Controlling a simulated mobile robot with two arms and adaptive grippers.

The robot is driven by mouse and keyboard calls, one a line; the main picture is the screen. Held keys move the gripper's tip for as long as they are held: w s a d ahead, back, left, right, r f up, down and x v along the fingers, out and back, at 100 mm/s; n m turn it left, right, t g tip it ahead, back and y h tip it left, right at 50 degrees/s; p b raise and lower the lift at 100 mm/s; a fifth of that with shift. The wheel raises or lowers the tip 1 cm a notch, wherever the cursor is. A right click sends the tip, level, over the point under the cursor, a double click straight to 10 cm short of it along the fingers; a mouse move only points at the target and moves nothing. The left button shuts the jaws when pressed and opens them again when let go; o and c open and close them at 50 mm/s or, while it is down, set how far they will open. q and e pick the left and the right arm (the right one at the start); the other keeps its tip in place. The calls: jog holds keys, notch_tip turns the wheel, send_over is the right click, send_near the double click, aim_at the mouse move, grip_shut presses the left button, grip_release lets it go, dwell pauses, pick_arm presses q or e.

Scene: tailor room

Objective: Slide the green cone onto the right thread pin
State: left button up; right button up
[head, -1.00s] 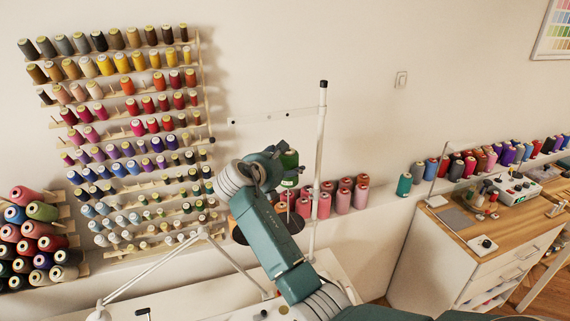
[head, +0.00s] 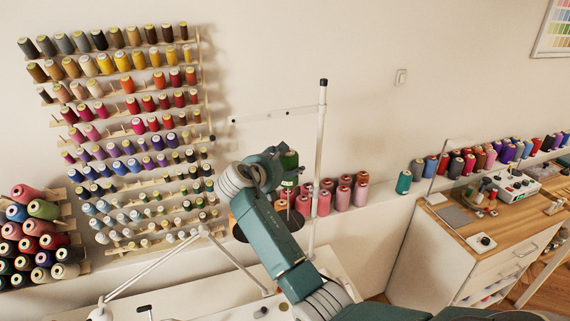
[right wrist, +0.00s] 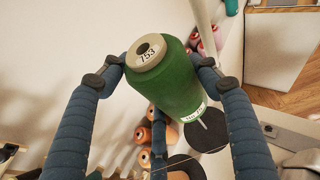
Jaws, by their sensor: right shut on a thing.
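The green cone (head: 289,160) is held in my right gripper (head: 274,165) above the thread stand. In the right wrist view the cone (right wrist: 175,88) sits between both fingers, with its pale numbered top towards the camera. A thin pale pin (right wrist: 203,125) shows just past the cone's lower end, above a dark round disc (right wrist: 212,134). I cannot tell whether the pin is inside the cone. In the head view the dark disc (head: 296,222) lies below the gripper, partly hidden by my right arm. My left gripper is out of view.
A white upright pole (head: 319,150) stands close to the right of the cone. Pink cones (head: 343,195) line the ledge behind. A thread rack (head: 125,130) fills the wall at left. A wooden-topped cabinet (head: 460,225) stands at right.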

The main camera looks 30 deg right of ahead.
jog(key=shift+f, duration=1.25)
jog(key=shift+f, duration=0.1)
jog(key=shift+f, duration=1.15)
jog(key=shift+f+b, duration=1.95)
jog(key=shift+f, duration=3.15)
jog(key=o, duration=1.4)
jog(key=shift+c, duration=0.2)
jog(key=shift+a, duration=0.15)
